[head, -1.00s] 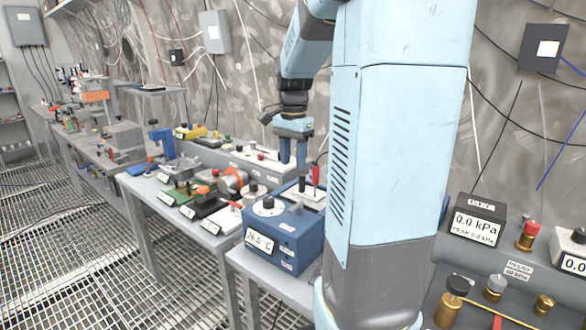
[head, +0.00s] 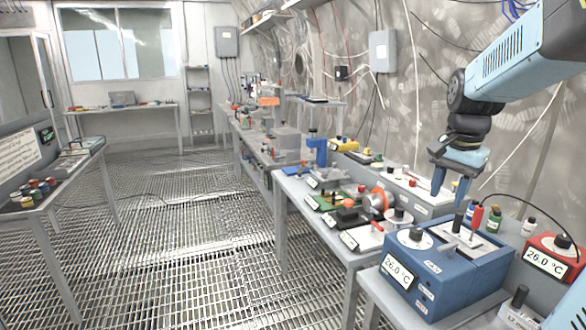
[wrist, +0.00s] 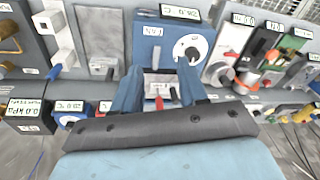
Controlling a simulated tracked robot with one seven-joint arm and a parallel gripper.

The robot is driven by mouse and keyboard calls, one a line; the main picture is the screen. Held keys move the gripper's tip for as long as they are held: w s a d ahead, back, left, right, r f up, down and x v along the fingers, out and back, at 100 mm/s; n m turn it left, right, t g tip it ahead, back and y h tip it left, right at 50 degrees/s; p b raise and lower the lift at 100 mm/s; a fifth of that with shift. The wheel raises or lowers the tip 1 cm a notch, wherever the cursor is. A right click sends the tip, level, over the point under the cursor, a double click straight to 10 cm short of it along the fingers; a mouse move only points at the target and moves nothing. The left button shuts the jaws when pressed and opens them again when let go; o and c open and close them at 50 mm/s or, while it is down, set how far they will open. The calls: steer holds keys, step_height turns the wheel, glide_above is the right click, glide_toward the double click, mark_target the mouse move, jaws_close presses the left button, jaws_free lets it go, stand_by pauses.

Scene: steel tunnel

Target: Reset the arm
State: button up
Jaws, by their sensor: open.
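My gripper (head: 453,194) hangs at the end of my light blue arm at the right of the head view. Its two blue fingers point down and are apart, with nothing seen between them. In the head view it appears above and behind the blue box (head: 450,272) that has a 26.0 °C display and a white dial. In the wrist view the fingers (wrist: 158,85) frame part of that blue box (wrist: 178,22), with a red-handled probe (wrist: 159,102) showing between them. I cannot tell the exact height of the fingers above the box.
A red unit (head: 548,258) reading 26.0 °C stands right of the blue box. Benches with several devices, among them a blue clamp-like stand (head: 319,152), run along the right wall. The grated floor (head: 190,230) is open. Another bench (head: 40,190) stands at left.

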steer(key=s+a+n+t, duration=0.4)
steer(key=s+a+n, duration=0.6)
steer(key=s, duration=0.3)
steer(key=shift+s+a, duration=0.15)
steer(key=shift+a, duration=0.05)
stand_by(0.3)
